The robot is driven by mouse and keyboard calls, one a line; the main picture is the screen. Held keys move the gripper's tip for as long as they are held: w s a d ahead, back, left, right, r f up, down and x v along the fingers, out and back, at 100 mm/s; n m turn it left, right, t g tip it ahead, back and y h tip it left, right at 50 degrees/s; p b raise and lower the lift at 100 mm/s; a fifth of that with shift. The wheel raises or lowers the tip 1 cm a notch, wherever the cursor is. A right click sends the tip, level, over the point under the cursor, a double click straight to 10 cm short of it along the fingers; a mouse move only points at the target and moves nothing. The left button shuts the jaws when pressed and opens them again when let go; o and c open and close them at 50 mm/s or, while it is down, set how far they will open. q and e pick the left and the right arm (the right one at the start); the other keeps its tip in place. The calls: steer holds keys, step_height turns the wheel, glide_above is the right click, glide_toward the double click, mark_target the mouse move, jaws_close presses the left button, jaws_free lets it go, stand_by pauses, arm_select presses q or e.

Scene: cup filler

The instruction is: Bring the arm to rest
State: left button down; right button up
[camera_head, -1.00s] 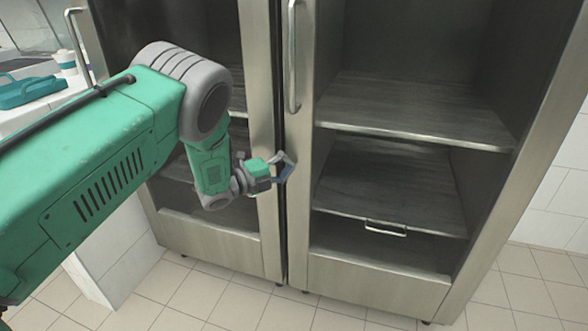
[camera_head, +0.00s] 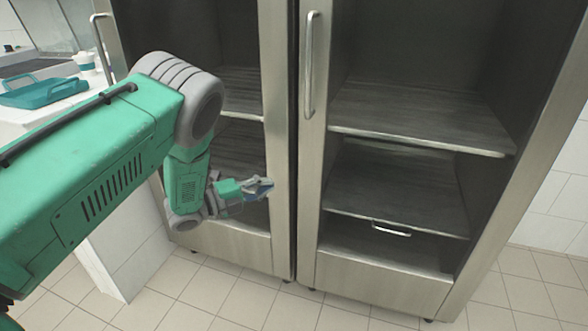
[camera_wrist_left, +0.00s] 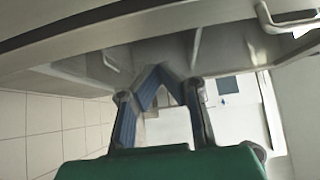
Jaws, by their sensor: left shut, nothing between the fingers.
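My left arm comes in from the left in the head view, green with grey joints. My left gripper (camera_head: 262,188) is in front of the lower part of the left cabinet door, near its right-hand frame. Its fingers are shut and hold nothing. My right gripper is not in view.
A tall steel cabinet (camera_head: 306,190) with two doors and inner shelves (camera_head: 410,115) stands close in front. A vertical handle (camera_head: 311,65) sticks out from the right door. A teal tray (camera_head: 45,94) and a cup (camera_head: 84,60) stand on the white counter at left. Tiled floor is free below.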

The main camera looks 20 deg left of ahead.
arm_select(q)
steer(key=s+d+f+n+g+y+p, duration=0.1)
steer(key=s+f+n+g+y+p, duration=0.35)
steer(key=s+n, duration=0.65)
steer(key=s+d+f+n+g+y+p, duration=0.15)
steer(key=s+f+n+g+y, duration=0.25)
steer(key=s+f+n+y, duration=0.7)
steer(key=s+r+n+g+h+p, duration=0.1)
steer(key=s+r+g+h, duration=0.1)
steer(key=s, duration=0.7)
steer(key=s+d+r+n+g+h+p, duration=0.1)
steer(key=s+r+n+g+h, duration=0.1)
steer(key=s, duration=0.7)
steer(key=shift+s+r+g, duration=0.3)
steer(key=shift+r+g, duration=0.15)
steer(key=shift+r, duration=0.1)
steer(key=shift+w+h, duration=0.15)
steer(key=shift+h, duration=0.1)
